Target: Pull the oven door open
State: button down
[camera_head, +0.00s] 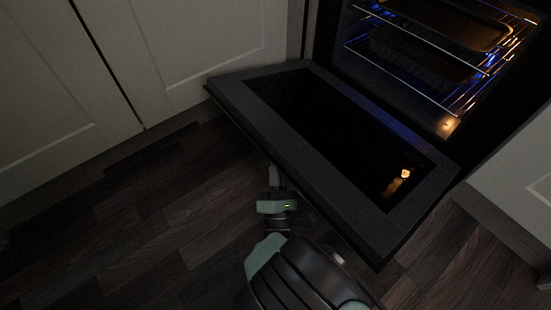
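The oven door (245,105) is swung down and lies about flat, its inner side with the dark glass panel (320,125) facing up. The oven cavity (375,95) stands open behind it, lit inside. My gripper (273,180) is at the near edge of the door, lower centre, partly under it. Its fingertips are hidden by the door, so I cannot see whether they are open, shut or touching the door or its handle. The door's handle is not visible.
Wire racks (420,40) with a dark tray (450,20) are inside the oven. White cabinets (200,40) stand on the left, and another white panel (520,170) is on the right. The dark wooden floor (130,220) is clear at the lower left.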

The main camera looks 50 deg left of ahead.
jog(key=shift+w+a, duration=0.1)
jog(key=shift+w, duration=0.05)
jog(key=c, duration=1.5)
grip_release()
